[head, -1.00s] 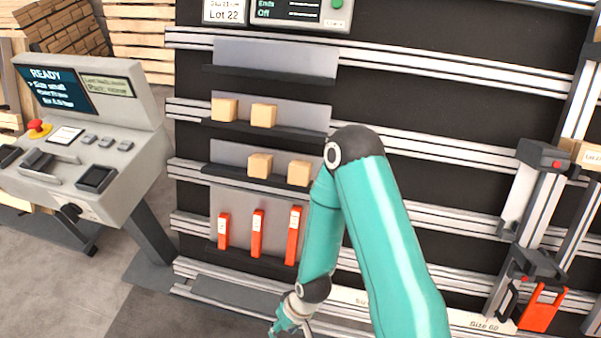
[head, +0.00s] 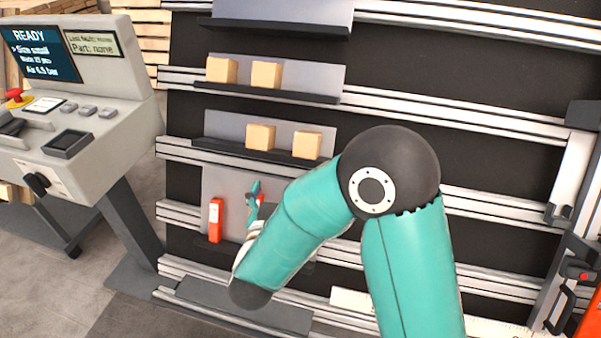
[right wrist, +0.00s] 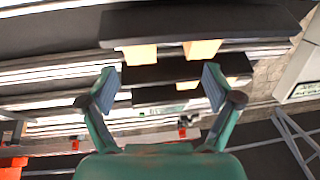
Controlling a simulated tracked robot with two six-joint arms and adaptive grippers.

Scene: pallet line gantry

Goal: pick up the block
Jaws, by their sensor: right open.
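Light wooden blocks stand in pairs on two dark shelves in the head view: an upper left block (head: 221,71), an upper right block (head: 266,75), a lower left block (head: 260,137) and a lower right block (head: 307,144). The pictures do not tell which one is meant. My right gripper (head: 256,200) is below the lower pair, in front of the shelf with red pieces, partly hidden by its own arm. In the right wrist view its fingers (right wrist: 160,88) are spread and empty, with shelves and parts of blocks (right wrist: 201,49) beyond. My left gripper is not in view.
A red piece (head: 216,220) stands on the lowest shelf; others are mostly hidden behind my arm. A grey control console (head: 100,130) stands at the left. Shelf lips (head: 265,92) and aluminium rails (head: 470,120) project from the black panel.

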